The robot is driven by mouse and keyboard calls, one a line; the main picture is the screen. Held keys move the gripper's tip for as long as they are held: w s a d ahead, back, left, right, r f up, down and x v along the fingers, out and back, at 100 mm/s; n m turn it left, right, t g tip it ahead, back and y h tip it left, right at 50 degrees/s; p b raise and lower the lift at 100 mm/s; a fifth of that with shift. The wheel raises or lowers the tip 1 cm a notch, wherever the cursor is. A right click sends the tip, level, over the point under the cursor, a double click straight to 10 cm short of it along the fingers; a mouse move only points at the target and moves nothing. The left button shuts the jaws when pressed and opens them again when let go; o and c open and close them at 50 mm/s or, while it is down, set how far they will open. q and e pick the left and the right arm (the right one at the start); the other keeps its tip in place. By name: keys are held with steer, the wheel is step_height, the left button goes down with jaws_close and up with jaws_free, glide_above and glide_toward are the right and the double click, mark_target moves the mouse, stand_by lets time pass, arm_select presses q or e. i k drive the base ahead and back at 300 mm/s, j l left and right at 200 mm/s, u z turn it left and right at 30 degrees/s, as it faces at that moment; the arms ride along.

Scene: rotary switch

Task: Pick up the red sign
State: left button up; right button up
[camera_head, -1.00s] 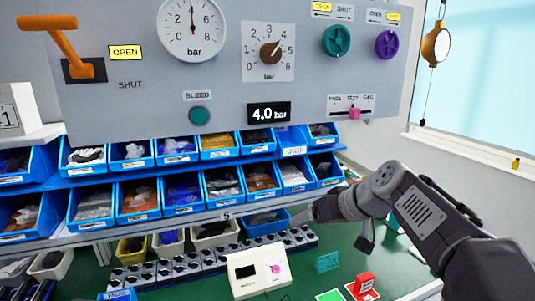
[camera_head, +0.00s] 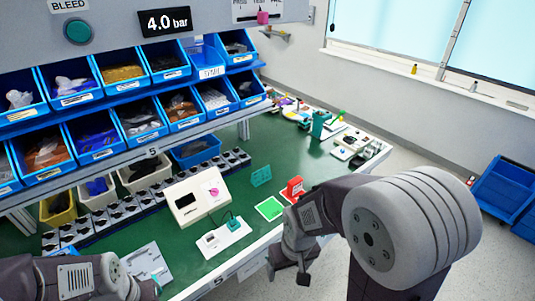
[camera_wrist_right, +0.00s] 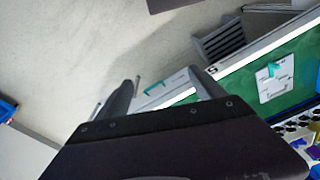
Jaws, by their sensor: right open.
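The red sign (camera_head: 295,187) stands upright on the green bench top near its front edge, just behind a flat bright green square (camera_head: 269,208). My right gripper (camera_head: 289,274) hangs in front of the bench edge, below and apart from the sign. In the right wrist view its two fingers (camera_wrist_right: 163,90) are spread with nothing between them. The sign cannot be made out in that view. My left arm's end (camera_head: 122,282) shows at the bottom left; its fingers cannot be made out.
A small teal sign (camera_head: 261,176) stands behind. Blue bins (camera_head: 142,118) line the rack. A blue crate (camera_head: 505,188) is at far right.

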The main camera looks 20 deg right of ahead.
mark_target(295, 186)
steer(key=i+l+u, duration=0.2)
steer(key=i+l, duration=0.15)
steer(key=l, duration=0.3)
steer(key=i+l+u, duration=0.1)
steer(key=l, duration=0.25)
steer(key=i+l+u, duration=0.1)
steer(key=l, duration=0.25)
steer(key=i+l+u, duration=0.1)
steer(key=i+l, duration=0.15)
steer(key=l, duration=0.1)
